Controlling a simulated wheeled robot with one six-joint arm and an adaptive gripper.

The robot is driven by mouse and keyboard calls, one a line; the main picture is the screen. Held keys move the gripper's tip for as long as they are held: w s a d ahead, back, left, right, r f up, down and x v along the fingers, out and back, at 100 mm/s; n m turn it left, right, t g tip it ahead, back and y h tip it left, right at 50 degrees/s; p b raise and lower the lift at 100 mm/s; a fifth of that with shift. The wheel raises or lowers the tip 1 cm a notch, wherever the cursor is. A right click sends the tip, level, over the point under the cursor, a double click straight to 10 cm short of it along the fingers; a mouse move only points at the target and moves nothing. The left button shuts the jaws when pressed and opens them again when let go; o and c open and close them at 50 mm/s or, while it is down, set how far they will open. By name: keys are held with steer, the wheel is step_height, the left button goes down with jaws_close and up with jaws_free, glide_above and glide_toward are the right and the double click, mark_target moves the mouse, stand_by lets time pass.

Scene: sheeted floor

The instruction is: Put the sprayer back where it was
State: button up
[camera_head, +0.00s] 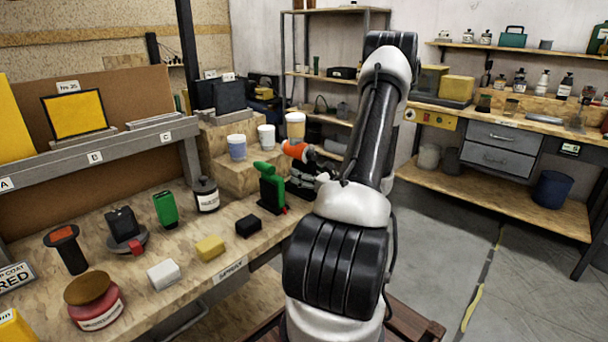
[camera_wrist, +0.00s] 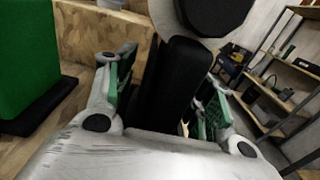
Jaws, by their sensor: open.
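An orange-and-black tool (camera_head: 296,150), which I take for the sprayer, stands at the bench's right end, partly hidden by my arm. In the wrist view its black upright grip (camera_wrist: 168,85) is between my fingers, below a rounded black-and-grey head (camera_wrist: 215,14). My gripper (camera_head: 308,183) is open around this grip; it also shows in the wrist view (camera_wrist: 166,98). I cannot tell whether the pads touch it. A green tool (camera_head: 270,188) with a black base stands just left of my gripper, and its green side fills the left of the wrist view (camera_wrist: 28,55).
Cups (camera_head: 237,147) stand on a wooden step (camera_head: 235,178) behind. A black block (camera_head: 249,226), yellow block (camera_head: 210,248), white block (camera_head: 163,274) and red jar (camera_head: 96,302) lie along the bench (camera_head: 185,232). The floor (camera_head: 440,250) at right is clear.

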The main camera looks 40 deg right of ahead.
steer(key=s, duration=1.1)
steer(key=s+a+r+n+g+y, duration=0.1)
steer(key=a+r+n+g+y, duration=0.45)
steer(key=a+n, duration=0.5)
steer(key=s+a+r+n+g+y, duration=0.1)
steer(key=a+r+n+g+y, duration=0.5)
steer(key=a, duration=0.8)
steer(key=s+a+r+n+g+h, duration=0.2)
steer(key=s+a+n+g+h, duration=0.4)
steer(key=n, duration=0.4)
steer(key=s+d+r+n+t+h, duration=0.3)
steer(key=r+n+h, duration=0.3)
steer(key=n, duration=0.2)
steer(key=shift+d+r+n+t+h, duration=0.35)
steer(key=shift+d+r+t, duration=0.05)
steer(key=shift+d+t, duration=0.15)
